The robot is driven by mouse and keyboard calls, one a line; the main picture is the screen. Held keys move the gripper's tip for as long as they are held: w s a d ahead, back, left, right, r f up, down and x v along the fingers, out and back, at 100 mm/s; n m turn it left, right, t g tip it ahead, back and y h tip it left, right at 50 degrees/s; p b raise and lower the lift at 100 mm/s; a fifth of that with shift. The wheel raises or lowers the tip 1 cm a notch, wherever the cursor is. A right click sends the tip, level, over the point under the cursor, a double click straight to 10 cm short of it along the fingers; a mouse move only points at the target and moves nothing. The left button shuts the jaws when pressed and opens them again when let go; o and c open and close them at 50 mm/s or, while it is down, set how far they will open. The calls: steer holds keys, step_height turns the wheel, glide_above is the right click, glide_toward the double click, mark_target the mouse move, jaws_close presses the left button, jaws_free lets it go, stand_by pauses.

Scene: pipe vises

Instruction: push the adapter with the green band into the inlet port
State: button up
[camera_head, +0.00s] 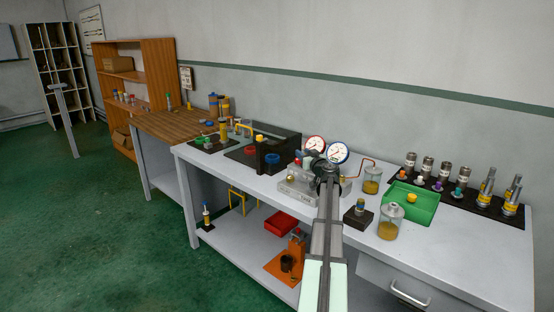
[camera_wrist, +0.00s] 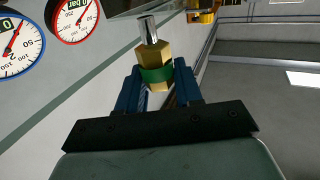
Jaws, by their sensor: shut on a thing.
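The adapter with the green band (camera_wrist: 156,74) shows in the wrist view as a brass hex body with a silver tip. My gripper (camera_wrist: 160,88) is shut on it, with a blue finger on each side, and the silver tip points away from the palm. In the head view my gripper (camera_head: 328,172) is over the gauge rig (camera_head: 297,187) on the grey bench, and my arm hides the adapter there. I cannot make out the inlet port in either view. No contact between the adapter and the rig shows.
A red-rimmed gauge (camera_head: 315,144) and a blue-rimmed gauge (camera_head: 338,152) stand by my gripper. Glass jars (camera_head: 371,181), a dark block (camera_head: 358,217) and a green tray (camera_head: 426,209) are to the right.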

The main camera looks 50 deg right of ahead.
steer(key=s+d+r+h, duration=0.1)
steer(key=s+d+r, duration=0.1)
steer(key=s+d, duration=0.9)
steer(key=shift+s+d+m+g, duration=0.2)
steer(key=shift+s+m+g, duration=0.15)
steer(key=shift+s, duration=0.6)
steer(key=shift+f, duration=2.9)
steer(key=shift+f, duration=1)
steer(key=shift+a+f, duration=0.15)
steer(key=shift+f, duration=0.3)
steer(key=shift+a+f, duration=0.1)
steer(key=shift+f, duration=0.3)
steer(key=shift+r, duration=0.5)
